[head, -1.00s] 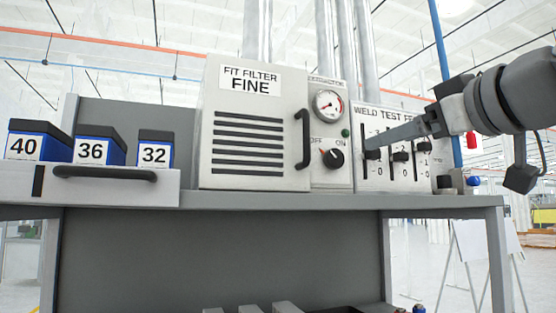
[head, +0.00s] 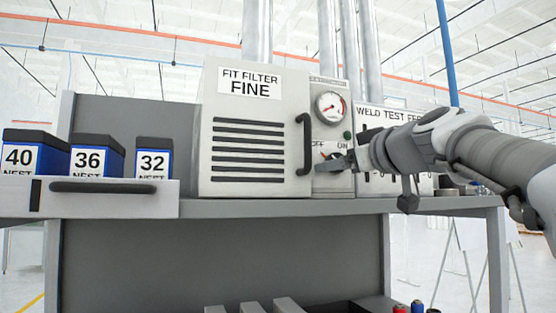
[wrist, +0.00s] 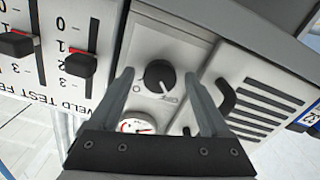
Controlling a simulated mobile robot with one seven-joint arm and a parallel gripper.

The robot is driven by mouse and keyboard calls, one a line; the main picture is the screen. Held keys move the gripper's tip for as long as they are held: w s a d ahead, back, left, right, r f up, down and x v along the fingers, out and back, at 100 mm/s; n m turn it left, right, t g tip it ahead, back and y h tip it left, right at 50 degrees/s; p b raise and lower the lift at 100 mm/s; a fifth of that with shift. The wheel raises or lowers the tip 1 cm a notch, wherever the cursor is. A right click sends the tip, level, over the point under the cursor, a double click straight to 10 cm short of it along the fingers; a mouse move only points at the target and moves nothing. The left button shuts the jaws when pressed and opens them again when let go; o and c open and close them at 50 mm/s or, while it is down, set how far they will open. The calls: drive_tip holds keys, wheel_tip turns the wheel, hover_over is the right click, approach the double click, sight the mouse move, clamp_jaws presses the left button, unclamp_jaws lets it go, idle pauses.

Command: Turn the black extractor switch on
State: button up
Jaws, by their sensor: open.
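The black extractor switch (wrist: 159,75) is a round knob on a pale panel. Its pointer mark is toward the OFF label in the wrist view. My gripper (wrist: 159,76) is open, with one finger on either side of the knob in that view; I cannot tell whether either finger touches it. In the head view, my gripper (head: 335,163) is at the knob, coming from the right and covering most of it. The dial gauge (head: 329,107) and a green lamp (head: 347,135) are above the knob.
The filter box (head: 255,125) with its black handle (head: 304,144) stands just left of the panel. The weld test feed panel (wrist: 68,50) with black sliders is on the other side. The shelf edge (head: 260,207) runs below. Labelled nest boxes (head: 98,157) are far left.

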clamp_jaws()
idle(0.4)
drive_tip(key=shift+m, duration=8.9)
unclamp_jaws()
